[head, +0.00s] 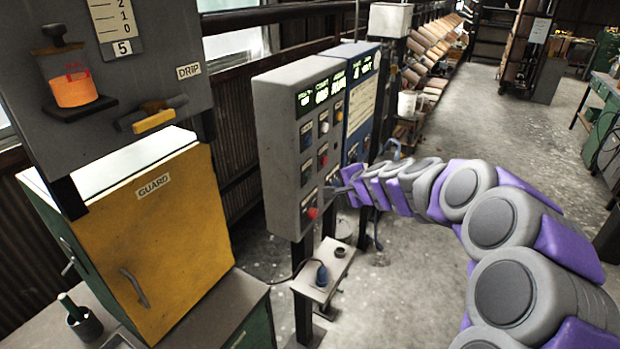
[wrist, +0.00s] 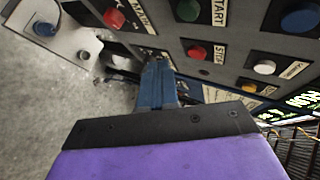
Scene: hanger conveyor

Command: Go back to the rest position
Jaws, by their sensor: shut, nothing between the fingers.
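My gripper (wrist: 158,82) shows in the wrist view as shut blue-grey fingers, empty, close in front of the grey control panel's (wrist: 150,44) button face. In the head view my purple and grey arm reaches from the lower right to the grey control panel (head: 271,142). The gripper end (head: 335,190) is small there, near the panel's lower right edge. I cannot tell whether the fingertips touch the panel. In the wrist view a red button (wrist: 114,18) is left of the fingers, another red button (wrist: 196,52) is right of them, and a green START button (wrist: 187,9) is above.
A blue panel (head: 352,85) stands right behind the grey one. A low stand (head: 325,268) is below the panels. A yellow GUARD door (head: 160,240) and an orange-filled cup (head: 72,88) are at left. The concrete floor (head: 500,120) beyond my arm is open.

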